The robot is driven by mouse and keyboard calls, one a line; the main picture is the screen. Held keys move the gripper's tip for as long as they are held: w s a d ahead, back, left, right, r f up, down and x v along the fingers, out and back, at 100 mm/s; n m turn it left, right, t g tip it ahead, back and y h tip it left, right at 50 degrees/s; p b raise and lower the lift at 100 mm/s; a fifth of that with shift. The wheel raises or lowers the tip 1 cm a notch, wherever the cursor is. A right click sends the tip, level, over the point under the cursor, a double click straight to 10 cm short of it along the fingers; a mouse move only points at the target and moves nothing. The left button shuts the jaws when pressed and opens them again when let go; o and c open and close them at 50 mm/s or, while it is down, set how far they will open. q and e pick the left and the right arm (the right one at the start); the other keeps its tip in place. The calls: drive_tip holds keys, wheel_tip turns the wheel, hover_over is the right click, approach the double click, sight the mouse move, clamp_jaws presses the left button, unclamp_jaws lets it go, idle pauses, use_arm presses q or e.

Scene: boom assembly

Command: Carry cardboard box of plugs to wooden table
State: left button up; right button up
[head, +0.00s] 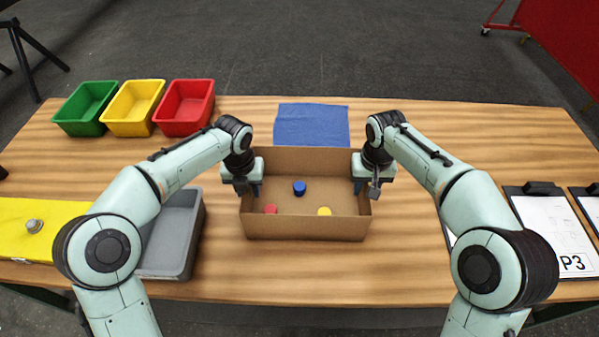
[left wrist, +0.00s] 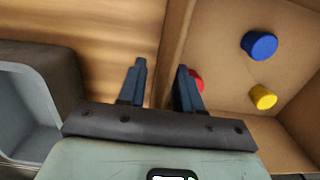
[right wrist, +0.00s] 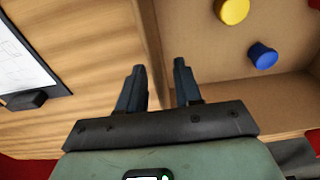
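The cardboard box (head: 305,228) is open-topped and sits upright at the middle of the wooden table (head: 330,285). Inside lie a blue plug (head: 299,188), a red plug (head: 270,209) and a yellow plug (head: 324,211). My left gripper (head: 247,190) is at the box's left wall, my right gripper (head: 366,188) at its right wall. In the left wrist view the fingers (left wrist: 160,80) stand apart, one on each side of the wall. In the right wrist view the fingers (right wrist: 158,82) also straddle the wall with a gap. Contact with the walls is not clear.
Green (head: 87,107), yellow (head: 132,107) and red (head: 184,107) bins stand at the back left. A grey bin (head: 168,262) is close left of the box. A blue cloth (head: 311,124) lies behind it. Clipboards (head: 552,222) lie at the right. The front strip is clear.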

idle(0.3)
use_arm(q)
drive_tip(key=r, duration=1.1)
drive_tip(key=shift+s+r, duration=0.3)
drive_tip(key=shift+s, duration=0.05)
drive_tip(key=shift+r, duration=0.2)
use_arm(e)
wheel_tip(320, 180, up, 12)
drive_tip(key=shift+s, duration=0.4)
use_arm(q)
drive_tip(key=shift+s, duration=0.1)
